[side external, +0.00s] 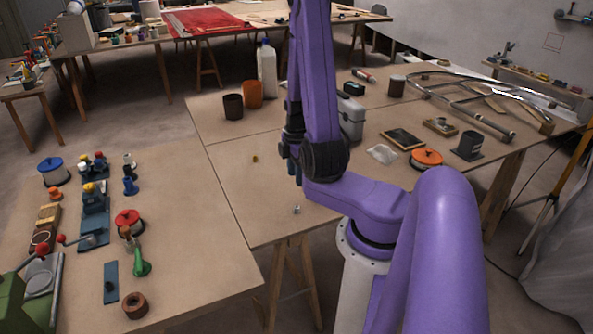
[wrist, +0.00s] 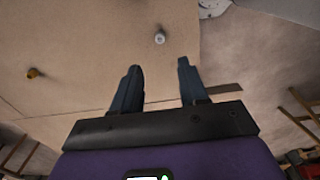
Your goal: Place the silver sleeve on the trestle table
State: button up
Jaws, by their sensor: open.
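A small silver piece, which looks like the silver sleeve (side external: 296,209), rests on the trestle table (side external: 235,216) near its front edge. In the wrist view the sleeve (wrist: 159,38) lies on the tabletop (wrist: 100,50), just beyond and roughly between my fingertips, touching neither. My gripper (wrist: 158,65) is open with nothing between its two dark fingers.
A small brass-coloured piece (side external: 254,158) lies left of the sleeve. An orange-topped reel (side external: 426,158), a dark-framed panel (side external: 402,139) and a grey case (side external: 352,118) stand to the right and behind. The tabletop around the sleeve is clear. A left table (side external: 180,230) holds tools.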

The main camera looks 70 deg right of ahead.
jog(key=w+a+r+n, duration=0.1)
jog(key=w+a+r, duration=0.25)
jog(key=a, duration=0.45)
jog(key=w+a+r+n, duration=0.1)
jog(key=w+a+r, duration=0.25)
jog(key=a, duration=0.45)
jog(key=s+a+r, duration=0.3)
jog(key=s+a, duration=0.2)
jog(key=s, duration=0.2)
jog(key=s+a+r+n, duration=0.1)
jog(key=s+a+r, duration=0.2)
jog(key=s+a, duration=0.2)
jog(key=shift+s+a+r+n, duration=0.3)
jog(key=shift+s+r, duration=0.1)
jog(key=shift+s, duration=1.35)
